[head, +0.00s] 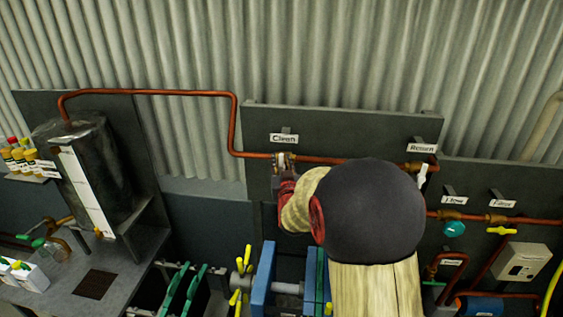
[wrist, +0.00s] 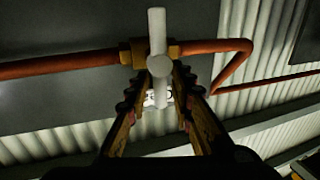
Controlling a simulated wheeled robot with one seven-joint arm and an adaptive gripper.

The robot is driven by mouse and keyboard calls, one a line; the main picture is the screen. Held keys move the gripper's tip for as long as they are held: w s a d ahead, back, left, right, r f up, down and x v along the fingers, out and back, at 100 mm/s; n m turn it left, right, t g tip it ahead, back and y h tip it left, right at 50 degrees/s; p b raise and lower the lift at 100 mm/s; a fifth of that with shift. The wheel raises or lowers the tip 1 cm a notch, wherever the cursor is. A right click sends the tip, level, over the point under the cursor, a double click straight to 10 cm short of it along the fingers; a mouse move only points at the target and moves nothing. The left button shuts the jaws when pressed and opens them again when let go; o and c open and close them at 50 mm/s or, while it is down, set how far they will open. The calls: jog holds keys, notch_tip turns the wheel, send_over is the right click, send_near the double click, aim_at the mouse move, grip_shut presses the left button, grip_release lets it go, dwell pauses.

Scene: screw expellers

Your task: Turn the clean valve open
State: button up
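The clean valve (head: 281,161) sits on the copper pipe under the "Clean" label (head: 284,138) in the head view. In the wrist view its white handle (wrist: 157,45) stands upright in the picture, across the pipe, with a brass body (wrist: 131,53) behind it. My gripper (wrist: 162,75) has a finger on each side of the handle's lower half. The fingers are apart, and a narrow gap shows on the right side; contact on the left is unclear. In the head view my gripper (head: 287,180) is just below the valve, partly hidden by my arm.
The "Return" valve (head: 422,173) is on the right along the same pipe. Lower right are a teal-handled valve (head: 454,229) and a yellow-handled valve (head: 501,231). A metal tank (head: 100,170) stands left. Blue and green machine parts (head: 263,280) lie below my arm.

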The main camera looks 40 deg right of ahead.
grip_shut()
jog(key=shift+b, duration=0.3)
jog(key=n+g+p, duration=0.1)
jog(key=n+p, duration=0.3)
jog(key=n, duration=0.1)
jog(key=w+a+f+n+g+h+p, duration=0.1)
jog(key=n+g+p, duration=0.1)
jog(key=n+p, duration=0.2)
jog(key=w+f+n+g+p, duration=0.1)
jog(key=n+g+p, duration=0.1)
jog(key=n+p, duration=0.2)
jog(key=shift+a+f+n, duration=0.2)
jog(key=shift+a+n, duration=0.2)
jog(key=shift+n, duration=0.5)
jog(key=shift+f, duration=0.1)
dwell(0.4)
